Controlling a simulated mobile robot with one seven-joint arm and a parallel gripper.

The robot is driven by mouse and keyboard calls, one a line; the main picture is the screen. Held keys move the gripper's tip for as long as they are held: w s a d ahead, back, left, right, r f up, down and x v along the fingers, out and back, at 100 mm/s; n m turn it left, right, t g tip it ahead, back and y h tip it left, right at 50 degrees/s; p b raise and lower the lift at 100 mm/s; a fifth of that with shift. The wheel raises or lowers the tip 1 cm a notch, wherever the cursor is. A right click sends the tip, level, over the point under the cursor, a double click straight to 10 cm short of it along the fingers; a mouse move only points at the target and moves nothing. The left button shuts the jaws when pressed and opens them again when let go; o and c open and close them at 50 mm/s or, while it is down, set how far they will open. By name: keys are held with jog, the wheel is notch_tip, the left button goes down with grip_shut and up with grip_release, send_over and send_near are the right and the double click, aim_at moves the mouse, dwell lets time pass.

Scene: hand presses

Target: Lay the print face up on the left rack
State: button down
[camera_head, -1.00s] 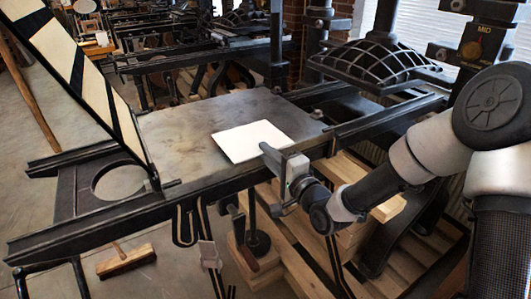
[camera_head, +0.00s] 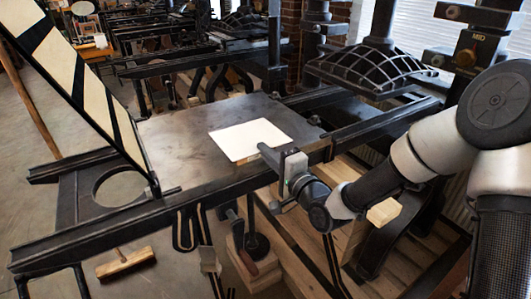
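The print is a white, blank-looking sheet (camera_head: 246,138) lying flat on the dark metal bed (camera_head: 175,135) of the near press. No printing shows on its upper side. My gripper (camera_head: 268,153) comes in from the right at the bed's front edge, its tip at the sheet's near right edge. One finger shows clearly; the other is hidden, so I cannot tell whether the gripper is open or touches the sheet. I cannot make out a left rack in this view.
A striped hinged frame (camera_head: 75,85) stands tilted up at the bed's left end. A black ribbed platen (camera_head: 372,68) hangs at the right behind my arm. A front rail (camera_head: 110,232) runs along the bed. A wooden-headed tool (camera_head: 125,263) lies on the floor.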

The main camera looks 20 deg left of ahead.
jog(key=s+d+r+p, duration=0.3)
jog(key=s+d, duration=0.1)
jog(key=d, duration=0.1)
jog(key=shift+s+d, duration=0.15)
jog(key=shift+s, duration=0.15)
dwell(0.6)
